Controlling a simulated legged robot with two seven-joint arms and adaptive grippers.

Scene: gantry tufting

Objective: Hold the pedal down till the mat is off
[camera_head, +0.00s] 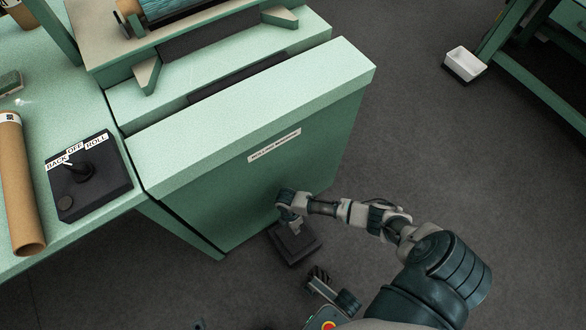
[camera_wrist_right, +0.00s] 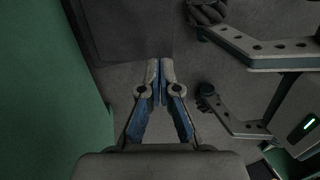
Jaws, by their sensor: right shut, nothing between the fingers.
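The pedal (camera_head: 296,246) is a dark, low block on the floor at the foot of the green machine. It also shows in the right wrist view as a dark plate (camera_wrist_right: 125,30) at the top. My right gripper (camera_head: 295,229) points down over the pedal. In the right wrist view its fingertips (camera_wrist_right: 160,66) are together with nothing between them, at the near edge of the plate. I cannot tell whether they press on it. A blue roll (camera_head: 172,9), perhaps the mat, is partly visible on the machine at the top. My left gripper is out of view.
The machine's green front panel (camera_head: 300,165) stands close beside my right gripper. A black switch box (camera_head: 98,190) marked BACK, OFF and ROLL sits left, its pointer towards BACK. A cardboard tube (camera_head: 18,185) lies beside it. A white tray (camera_head: 465,62) is far right. Floor between is clear.

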